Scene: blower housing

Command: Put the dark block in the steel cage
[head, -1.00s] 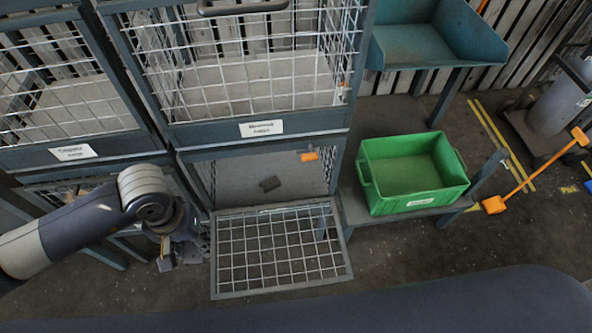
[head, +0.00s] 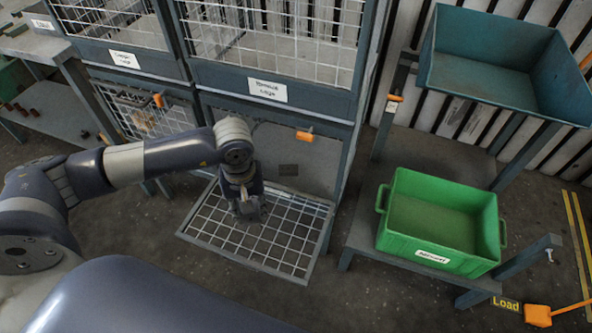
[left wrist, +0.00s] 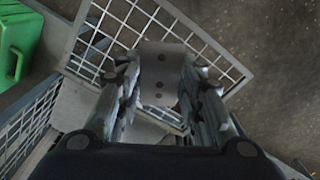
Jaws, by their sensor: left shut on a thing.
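My left gripper (head: 248,212) is above this open door, in front of the opening and apart from the dark block. In the left wrist view it is shut on a light grey plate with dark holes (left wrist: 160,75). The mesh door (left wrist: 128,22) shows beyond the plate. The dark block cannot be made out in the left wrist view. My right gripper is not in view.
A green bin (head: 435,222) stands on a low shelf at the right, with a blue-grey tray (head: 490,68) above and behind it. An orange latch (head: 305,136) sits at the opening's upper right. Closed mesh cages stand above and left.

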